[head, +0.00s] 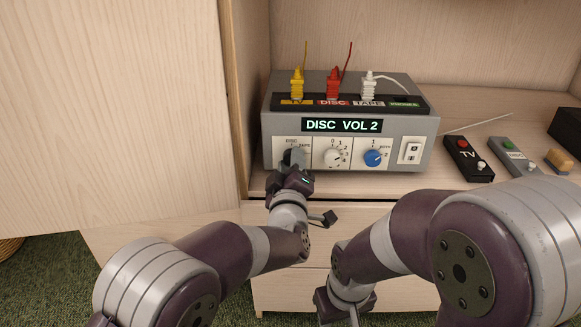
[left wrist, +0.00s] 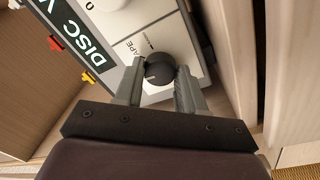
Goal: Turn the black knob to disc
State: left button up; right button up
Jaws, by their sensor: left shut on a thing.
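The grey box (head: 290,112) stands on the wooden shelf, and its display (head: 342,125) reads "DISC VOL 2". The black knob (left wrist: 159,69) is at the left of its front panel, on a plate with the labels DISC and TAPE. In the head view my left gripper (head: 292,162) covers most of this knob. In the left wrist view my left gripper (left wrist: 158,84) has a finger on each side of the knob and is shut on it. My right gripper (head: 340,303) hangs low in front of the drawers, partly hidden by my arm; its jaws cannot be made out.
A white dial (head: 333,158), a blue knob (head: 373,158) and a rocker switch (head: 410,151) sit right of the black knob. Yellow, red and white plugs stand on top. Remotes (head: 468,158) lie to the right. A wooden panel (head: 110,110) stands close on the left.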

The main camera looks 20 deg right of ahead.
pick_arm(q)
jog(key=shift+f+n, duration=0.15)
jog(key=shift+n, duration=0.35)
pick_arm(e)
jog(key=shift+f, duration=0.25)
pick_arm(q)
jog(key=o, duration=1.1)
jog(key=shift+c, duration=0.2)
pick_arm(e)
jog(key=shift+s, duration=0.1)
